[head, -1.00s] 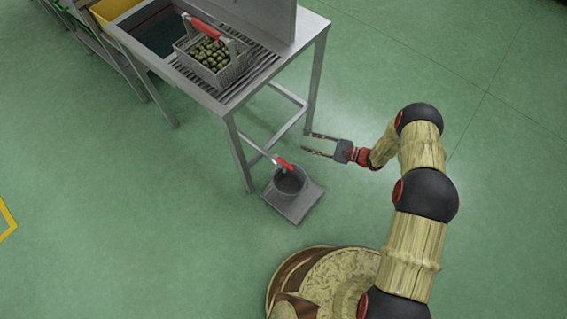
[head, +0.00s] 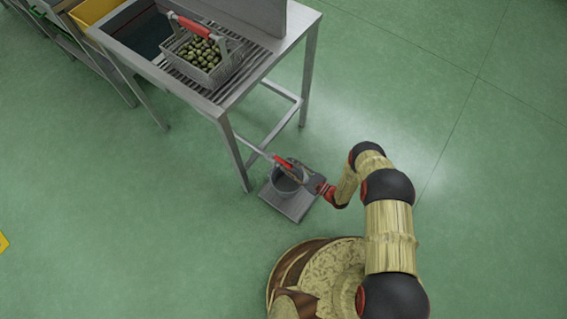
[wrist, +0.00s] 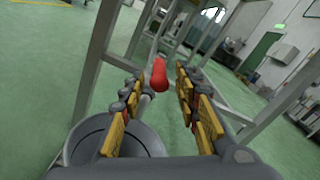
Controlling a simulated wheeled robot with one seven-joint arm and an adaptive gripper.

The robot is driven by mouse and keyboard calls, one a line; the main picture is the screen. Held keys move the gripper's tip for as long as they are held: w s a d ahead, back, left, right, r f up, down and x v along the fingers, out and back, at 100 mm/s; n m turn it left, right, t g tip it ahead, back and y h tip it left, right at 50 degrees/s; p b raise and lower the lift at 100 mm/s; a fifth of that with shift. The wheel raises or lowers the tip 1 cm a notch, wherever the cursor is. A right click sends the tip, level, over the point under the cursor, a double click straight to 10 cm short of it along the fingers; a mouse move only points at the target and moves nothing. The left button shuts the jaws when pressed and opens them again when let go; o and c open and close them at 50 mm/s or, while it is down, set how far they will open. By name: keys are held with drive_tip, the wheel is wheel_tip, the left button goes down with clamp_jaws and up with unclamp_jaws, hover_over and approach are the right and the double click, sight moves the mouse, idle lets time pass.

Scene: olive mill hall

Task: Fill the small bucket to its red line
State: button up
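The small grey bucket (head: 283,184) stands upright on a grey square plate (head: 298,208) on the floor, beside a table leg. Its red grip (head: 283,162) is above the rim. I see no olives in the visible part of the bucket, and its red line cannot be made out. My gripper (head: 296,168) is over the bucket's right side. In the wrist view, my gripper (wrist: 168,88) is open, with the red grip (wrist: 158,76) showing between its fingers, apparently farther out, and the bucket (wrist: 139,142) at lower left. Contact cannot be told.
A steel table (head: 262,58) stands above and behind the bucket, its legs and lower braces close by. On its slatted top is a grey basket (head: 213,77) of olives with a red handle. A yellow bin (head: 92,10) is at upper left. Floor to the right is clear.

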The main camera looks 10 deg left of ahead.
sight(281, 161)
drive_tip(key=shift+b+x, duration=0.4)
drive_tip(key=shift+x, duration=1.4)
drive_tip(key=shift+c, duration=0.4)
drive_tip(key=c, duration=0.7)
clamp_jaws()
